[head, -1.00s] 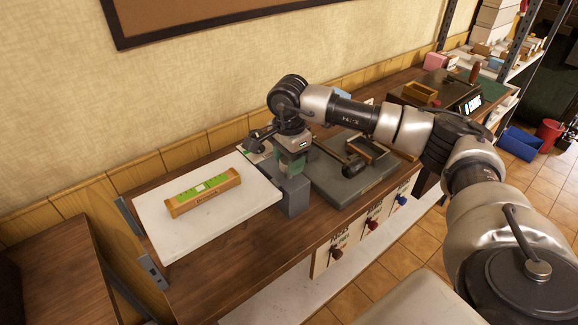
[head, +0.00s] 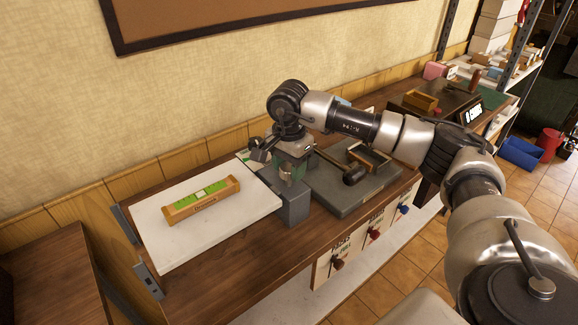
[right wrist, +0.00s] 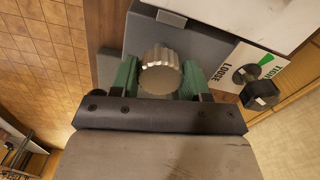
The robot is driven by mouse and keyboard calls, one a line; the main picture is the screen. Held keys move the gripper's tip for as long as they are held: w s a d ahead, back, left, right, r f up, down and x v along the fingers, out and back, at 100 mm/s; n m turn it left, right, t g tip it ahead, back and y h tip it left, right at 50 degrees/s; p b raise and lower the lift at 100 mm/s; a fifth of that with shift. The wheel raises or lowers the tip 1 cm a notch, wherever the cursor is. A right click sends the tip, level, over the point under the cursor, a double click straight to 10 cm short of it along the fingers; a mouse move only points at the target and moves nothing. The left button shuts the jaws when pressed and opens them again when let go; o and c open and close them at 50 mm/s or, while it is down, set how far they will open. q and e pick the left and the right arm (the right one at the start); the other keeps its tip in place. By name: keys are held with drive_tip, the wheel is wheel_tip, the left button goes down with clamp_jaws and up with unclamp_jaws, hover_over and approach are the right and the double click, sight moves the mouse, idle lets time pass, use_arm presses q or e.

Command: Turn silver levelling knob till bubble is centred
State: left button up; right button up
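The silver knob (right wrist: 160,72) sits on a grey block, between the two green fingers of my right gripper (right wrist: 160,80) in the right wrist view. The fingers lie close on both sides; I cannot tell whether they press on it. In the head view my right gripper (head: 288,170) points down over the grey block (head: 293,208), and a bit of the knob shows between its fingers. A wooden spirit level (head: 202,200) with a green vial lies on the white plate (head: 165,250); its bubble is too small to place surely. My left gripper is out of view.
Beside the knob is a black clamp handle (right wrist: 262,93) with a LOOSE/TIGHT label (right wrist: 250,66). Right of the block stands a dark grey base (head: 345,200) with a black-headed lever (head: 353,175). Red and blue knobs line the bench front. The bench (head: 235,262) before the plate is clear.

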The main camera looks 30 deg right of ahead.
sight(289, 166)
drive_tip(key=o, duration=0.5)
drive_tip(key=shift+c, duration=0.2)
wheel_tip(289, 166, up, 11)
drive_tip(key=b, duration=0.1)
drive_tip(key=shift+b, duration=0.35)
drive_tip(key=shift+f, duration=0.1)
